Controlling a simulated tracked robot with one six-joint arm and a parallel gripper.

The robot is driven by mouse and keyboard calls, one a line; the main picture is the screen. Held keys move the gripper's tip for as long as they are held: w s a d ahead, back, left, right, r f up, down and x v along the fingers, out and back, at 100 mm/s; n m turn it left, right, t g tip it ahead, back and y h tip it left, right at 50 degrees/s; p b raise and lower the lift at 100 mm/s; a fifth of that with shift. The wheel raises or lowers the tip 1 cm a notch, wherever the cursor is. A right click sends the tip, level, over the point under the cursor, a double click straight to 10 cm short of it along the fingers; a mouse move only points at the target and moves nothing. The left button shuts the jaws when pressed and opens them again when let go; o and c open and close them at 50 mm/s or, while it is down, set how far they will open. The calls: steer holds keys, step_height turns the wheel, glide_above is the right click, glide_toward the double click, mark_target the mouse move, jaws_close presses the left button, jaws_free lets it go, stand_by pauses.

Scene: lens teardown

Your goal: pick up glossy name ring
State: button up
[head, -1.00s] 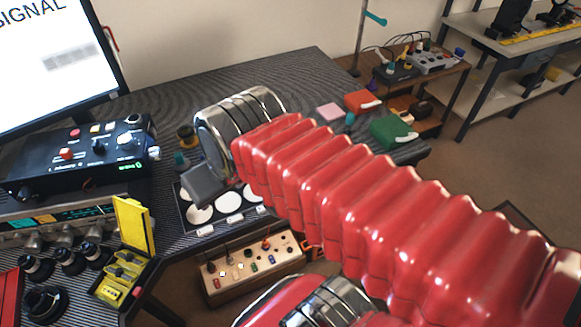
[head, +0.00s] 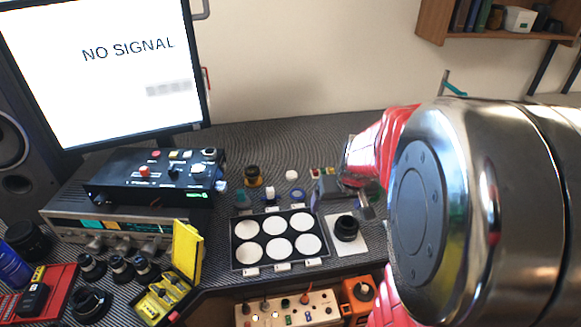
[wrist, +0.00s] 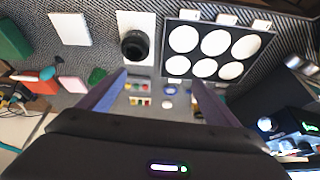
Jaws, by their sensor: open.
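A black lens (head: 346,228) stands on a white pad (head: 345,249) right of the tray. In the wrist view the lens (wrist: 135,44) shows from above with a dark round front. The glossy name ring cannot be told apart from the rest of the lens at this size. My gripper (wrist: 158,80) is open and empty, its two fingers spread. The lens lies beyond the fingertips, up and a little left in the wrist view. In the head view my gripper is partly hidden by my own arm, just behind the lens.
A tray (head: 235,243) with several white round pads lies left of the lens. Small jars and caps (head: 270,193) stand behind it. A yellow open case (head: 186,250) and a control box (head: 160,178) are farther left.

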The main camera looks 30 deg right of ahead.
steer(key=d+f+m, duration=0.1)
steer(key=d+f, duration=0.3)
steer(key=d, duration=0.2)
steer(key=shift+s+d+f+g, duration=0.3)
steer(key=shift+s+d+f, duration=0.05)
steer(key=shift+f, duration=0.1)
glide_toward(347, 223)
steer(key=shift+s+a+f, duration=0.15)
steer(key=shift+s+a, duration=0.1)
steer(key=shift+a, duration=0.25)
steer(key=shift+s+a+f, duration=0.1)
steer(key=shift+s+a, duration=0.2)
steer(key=shift+a, duration=0.2)
steer(key=shift+f, duration=0.1)
steer(key=shift+x, duration=2.5)
steer(key=shift+d, duration=0.15)
steer(key=c, duration=1.1)
